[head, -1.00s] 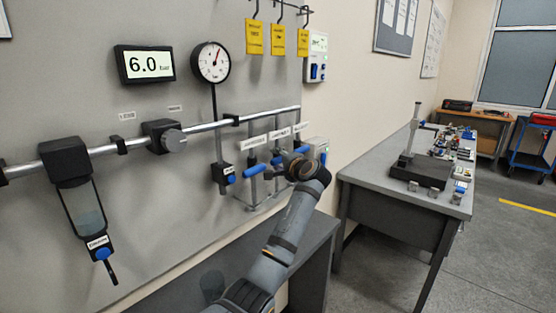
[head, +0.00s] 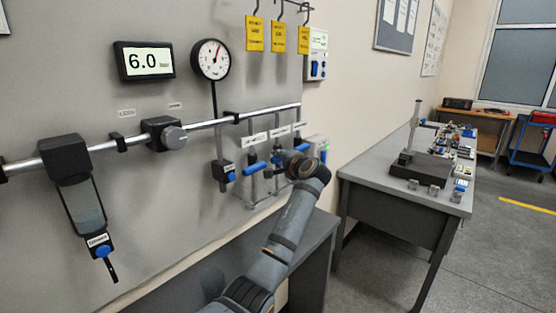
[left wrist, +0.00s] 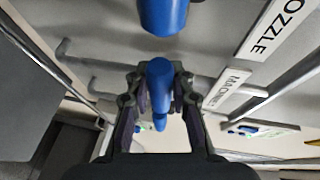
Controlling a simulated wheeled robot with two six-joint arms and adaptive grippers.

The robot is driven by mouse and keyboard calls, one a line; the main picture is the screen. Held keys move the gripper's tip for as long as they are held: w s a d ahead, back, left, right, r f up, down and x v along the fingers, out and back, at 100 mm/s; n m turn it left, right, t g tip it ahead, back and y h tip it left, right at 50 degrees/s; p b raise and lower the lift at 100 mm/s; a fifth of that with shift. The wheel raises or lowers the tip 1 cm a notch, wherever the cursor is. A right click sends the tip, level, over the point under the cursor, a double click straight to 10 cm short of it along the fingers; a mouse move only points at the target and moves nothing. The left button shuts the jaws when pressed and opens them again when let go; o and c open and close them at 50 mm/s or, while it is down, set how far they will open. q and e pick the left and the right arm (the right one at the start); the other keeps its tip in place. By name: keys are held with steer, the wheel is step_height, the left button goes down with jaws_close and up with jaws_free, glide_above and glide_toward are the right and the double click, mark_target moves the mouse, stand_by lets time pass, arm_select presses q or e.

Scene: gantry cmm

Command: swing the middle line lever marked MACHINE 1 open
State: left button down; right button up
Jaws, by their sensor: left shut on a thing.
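In the left wrist view, a blue lever handle (left wrist: 160,80) lies between the fingers of my left gripper (left wrist: 158,105), which is shut on it. The label beside it (left wrist: 230,88) reads MACHINE; its number is not readable. Another blue lever (left wrist: 162,14) is at the top of that view, near a label ending in OZZLE (left wrist: 264,30). In the head view, my left gripper (head: 285,163) is at the middle blue lever (head: 277,157) on the wall pipes. My wrist partly hides the gripper and lever there. My right gripper is not in view.
A neighbouring blue lever (head: 254,169) sits just left, and another (head: 303,147) just right. A pressure gauge (head: 210,59), a display reading 6.0 (head: 145,62) and yellow tags (head: 278,38) are above. A grey bench (head: 360,163) stands at right, with open floor beyond.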

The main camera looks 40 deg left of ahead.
arm_select(q)
steer(key=shift+f+n+b, duration=0.3)
steer(key=shift+f+b, duration=0.05)
steer(key=shift+b, duration=0.25)
steer(key=shift+w+f+n+t+y+b, duration=0.15)
steer(key=shift+f+n+t+y+b, duration=0.2)
steer(key=shift+n+b, duration=1)
steer(key=shift+w+f+n+t+y+b, duration=0.25)
steer(key=shift+n+y+b, duration=0.25)
steer(key=shift+b, duration=1.6)
steer(key=shift+w+f+n+t+y+b, duration=0.1)
steer(key=shift+f+n+t+y+b, duration=0.2)
steer(key=shift+n+b, duration=1.05)
steer(key=shift+m+b, duration=0.3)
steer(key=shift+m, duration=0.1)
steer(key=c, duration=1.1)
jaws_free()
steer(key=shift+c, duration=0.2)
steer(key=shift+s+d, duration=0.1)
